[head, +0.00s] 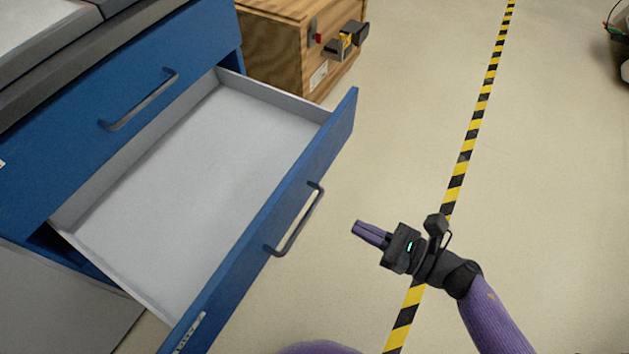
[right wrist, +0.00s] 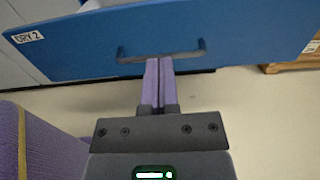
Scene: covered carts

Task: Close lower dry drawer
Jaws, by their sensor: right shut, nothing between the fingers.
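The lower drawer (head: 262,238) is pulled out of the blue cart, and its light grey inside is empty. Its blue front carries a dark bar handle (head: 297,222). In the right wrist view the drawer front (right wrist: 80,45) fills the upper part, with a label reading "DRY 2" and the handle (right wrist: 190,52). My right gripper (head: 357,229) is shut and empty, to the right of the handle and apart from it in the head view. In the right wrist view its purple fingers (right wrist: 158,62) point at the middle of the handle. My left gripper is not in view.
The upper drawer (head: 60,150) above is shut, with its own handle. A wooden crate (head: 270,50) with a latch stands behind the open drawer. Yellow-black floor tape (head: 465,150) runs along the right. The floor beside the drawer is clear.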

